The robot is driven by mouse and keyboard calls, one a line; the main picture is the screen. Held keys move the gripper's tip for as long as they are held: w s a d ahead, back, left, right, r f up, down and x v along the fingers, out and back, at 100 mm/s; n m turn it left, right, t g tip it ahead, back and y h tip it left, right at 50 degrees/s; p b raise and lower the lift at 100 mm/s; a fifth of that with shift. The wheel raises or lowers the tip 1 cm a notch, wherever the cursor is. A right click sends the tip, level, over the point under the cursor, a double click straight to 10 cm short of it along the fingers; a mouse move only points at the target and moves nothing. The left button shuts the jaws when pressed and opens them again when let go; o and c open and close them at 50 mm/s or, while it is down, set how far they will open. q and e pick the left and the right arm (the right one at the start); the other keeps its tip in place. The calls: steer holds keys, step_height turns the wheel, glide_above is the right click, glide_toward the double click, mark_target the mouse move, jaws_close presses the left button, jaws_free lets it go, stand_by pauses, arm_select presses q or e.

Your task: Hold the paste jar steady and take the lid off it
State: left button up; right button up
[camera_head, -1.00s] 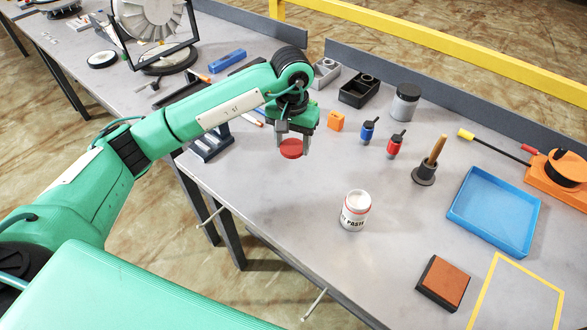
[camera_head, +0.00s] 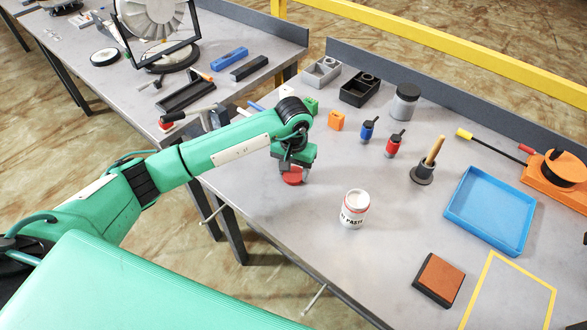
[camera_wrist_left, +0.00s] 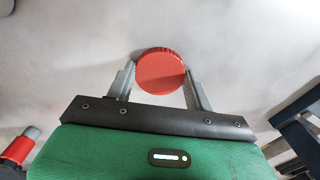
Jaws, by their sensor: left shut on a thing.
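The lid also shows between the fingers in the left wrist view (camera_wrist_left: 161,72). I cannot tell whether it touches the table. My right gripper is not in view, and nothing holds the jar.
A blue tray (camera_head: 491,211), an orange-topped block (camera_head: 439,280) and a yellow taped outline (camera_head: 510,262) lie to the right of the jar. The table around the paste jar is clear.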

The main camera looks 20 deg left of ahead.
mark_target(294, 174)
arm_select(q)
steer(key=shift+f, duration=0.15)
steer(key=o, duration=1.1)
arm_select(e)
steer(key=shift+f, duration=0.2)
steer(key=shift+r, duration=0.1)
arm_select(q)
steer(key=shift+r, duration=0.3)
step_height(294, 174, up, 8)
steer(key=shift+w+b, duration=0.1)
steer(key=shift+b, duration=0.85)
steer(key=shift+r, duration=1.9)
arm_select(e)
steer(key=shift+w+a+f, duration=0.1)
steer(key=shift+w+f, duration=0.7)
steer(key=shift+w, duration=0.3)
